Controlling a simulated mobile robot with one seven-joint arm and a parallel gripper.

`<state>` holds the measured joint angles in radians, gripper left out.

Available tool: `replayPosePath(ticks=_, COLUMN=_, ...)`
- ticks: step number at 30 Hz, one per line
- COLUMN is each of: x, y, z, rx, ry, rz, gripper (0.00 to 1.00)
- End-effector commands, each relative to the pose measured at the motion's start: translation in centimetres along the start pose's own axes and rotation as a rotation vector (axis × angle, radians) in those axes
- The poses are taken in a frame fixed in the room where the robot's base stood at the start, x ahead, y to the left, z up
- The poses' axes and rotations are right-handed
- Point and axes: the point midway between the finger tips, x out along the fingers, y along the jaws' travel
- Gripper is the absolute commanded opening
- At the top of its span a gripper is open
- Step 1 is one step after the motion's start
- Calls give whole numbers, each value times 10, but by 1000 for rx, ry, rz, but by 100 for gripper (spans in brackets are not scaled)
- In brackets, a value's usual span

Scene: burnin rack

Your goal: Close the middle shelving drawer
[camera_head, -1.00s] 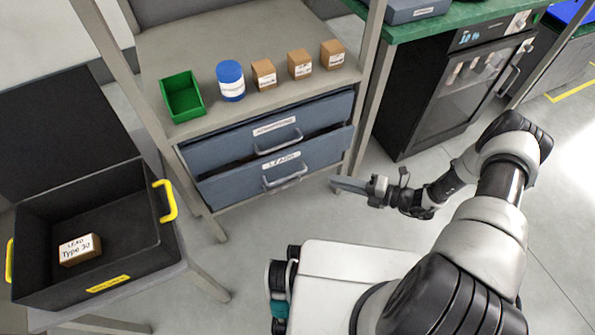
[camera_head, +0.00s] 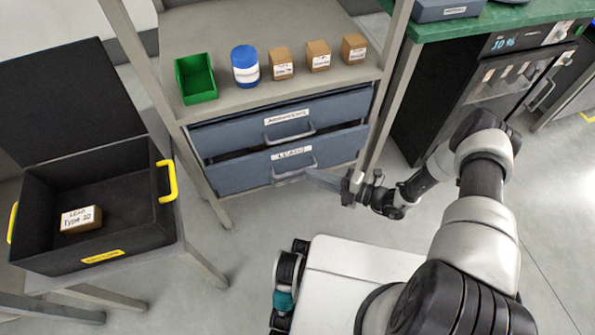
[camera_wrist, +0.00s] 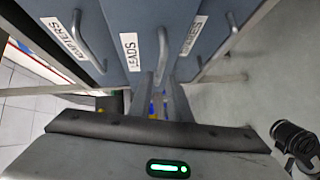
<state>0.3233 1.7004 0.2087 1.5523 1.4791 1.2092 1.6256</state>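The middle drawer, labelled LEADS (camera_head: 240,175), is the lower of two blue-grey drawers visible in the head view. It stands slightly out, with a dark gap above its front. In the wrist view the LEADS drawer front (camera_wrist: 140,20) is in the middle, with its handle (camera_wrist: 162,50) pointing toward my gripper. My gripper (camera_head: 318,180) is in front of the drawer, close to its handle's right end. In the wrist view two fingers (camera_wrist: 165,98) show a narrow gap between them. Whether they touch the handle is unclear.
The upper drawer (camera_head: 345,105) is just above. The shelf top (camera_head: 220,45) holds a green bin (camera_head: 195,78), a blue-lidded jar (camera_head: 245,66) and several small boxes. A black case (camera_head: 150,225) stands open at left. A dark cabinet (camera_head: 440,100) is at right.

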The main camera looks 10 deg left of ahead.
Motion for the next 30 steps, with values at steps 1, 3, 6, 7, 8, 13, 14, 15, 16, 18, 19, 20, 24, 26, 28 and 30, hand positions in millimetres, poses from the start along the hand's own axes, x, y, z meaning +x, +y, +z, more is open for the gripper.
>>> replayPosePath(ticks=1, x=12, y=-1, z=-1, rx=0, ry=3, rz=1, gripper=17)
replayPosePath(ticks=3, x=25, y=-2, z=0, rx=-2, ry=3, rz=0, gripper=17)
replayPosePath(ticks=6, x=42, y=-1, z=0, rx=-1, ry=2, rz=1, gripper=17)
replayPosePath(ticks=7, x=46, y=-1, z=0, rx=-1, ry=2, rz=1, gripper=17)
replayPosePath(ticks=8, x=49, y=-1, z=0, rx=-1, ry=2, rz=1, gripper=17)
replayPosePath(ticks=13, x=62, y=0, z=0, rx=-1, ry=0, rz=0, gripper=17)
replayPosePath(ticks=14, x=62, y=0, z=0, rx=-1, ry=0, rz=0, gripper=17)
replayPosePath(ticks=15, x=63, y=0, z=0, rx=0, ry=0, rz=0, gripper=17)
replayPosePath(ticks=16, x=64, y=0, z=0, rx=0, ry=0, rz=0, gripper=17)
replayPosePath(ticks=18, x=64, y=0, z=0, rx=0, ry=-1, rz=0, gripper=17)
replayPosePath(ticks=19, x=64, y=0, z=0, rx=0, ry=-1, rz=0, gripper=17)
replayPosePath(ticks=20, x=64, y=0, z=0, rx=0, ry=-1, rz=0, gripper=17)
replayPosePath(ticks=24, x=64, y=0, z=0, rx=0, ry=-1, rz=0, gripper=7)
replayPosePath(ticks=26, x=64, y=0, z=0, rx=0, ry=-1, rz=0, gripper=0)
replayPosePath(ticks=28, x=63, y=0, z=0, rx=0, ry=0, rz=0, gripper=0)
replayPosePath(ticks=30, x=63, y=0, z=0, rx=0, ry=0, rz=0, gripper=0)
